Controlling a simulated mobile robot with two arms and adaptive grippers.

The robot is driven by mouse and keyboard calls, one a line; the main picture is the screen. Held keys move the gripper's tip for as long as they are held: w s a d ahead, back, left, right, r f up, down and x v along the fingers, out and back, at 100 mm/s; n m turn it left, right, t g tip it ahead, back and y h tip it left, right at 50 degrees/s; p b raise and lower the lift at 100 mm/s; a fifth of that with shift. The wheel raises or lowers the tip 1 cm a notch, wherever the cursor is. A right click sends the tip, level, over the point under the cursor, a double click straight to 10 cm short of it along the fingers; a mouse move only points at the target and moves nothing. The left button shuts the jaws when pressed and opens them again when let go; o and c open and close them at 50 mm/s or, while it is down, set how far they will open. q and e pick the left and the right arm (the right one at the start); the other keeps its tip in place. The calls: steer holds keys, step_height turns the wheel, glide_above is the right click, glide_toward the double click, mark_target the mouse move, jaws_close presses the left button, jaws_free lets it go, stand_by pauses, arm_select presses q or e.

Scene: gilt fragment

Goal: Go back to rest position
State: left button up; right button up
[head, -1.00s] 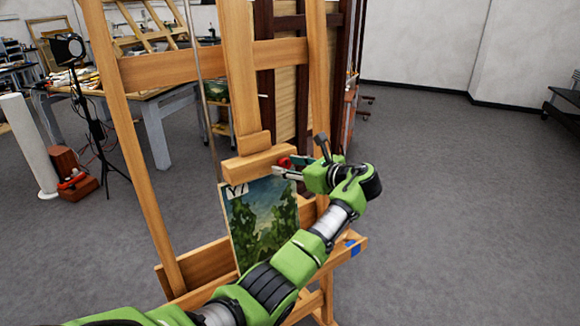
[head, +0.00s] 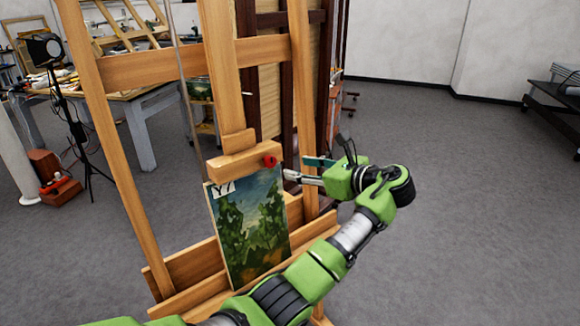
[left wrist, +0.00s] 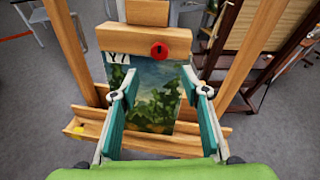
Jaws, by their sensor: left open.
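My left gripper (head: 302,170) is open and empty, to the right of the easel's top clamp (head: 237,163) and apart from it. A red knob (head: 270,161) sits on the clamp's right end. Below the clamp a painting (head: 250,225) of green trees stands on the easel (head: 118,75), with a white tag marked Y7 at its top left corner. In the left wrist view the gripper's two fingers (left wrist: 158,95) are spread wide, with the painting (left wrist: 152,95) and the red knob (left wrist: 158,50) seen beyond them. My right gripper is not in view.
A work table (head: 150,105) with tools stands behind the easel at the left. A black lamp on a stand (head: 45,50) and a reddish-brown wooden box (head: 45,165) are at the far left. The grey floor to the right is clear up to a dark rack (head: 560,100).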

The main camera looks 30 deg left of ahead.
arm_select(q)
steer(key=shift+s+d+r, duration=0.15)
steer(key=shift+d, duration=0.3)
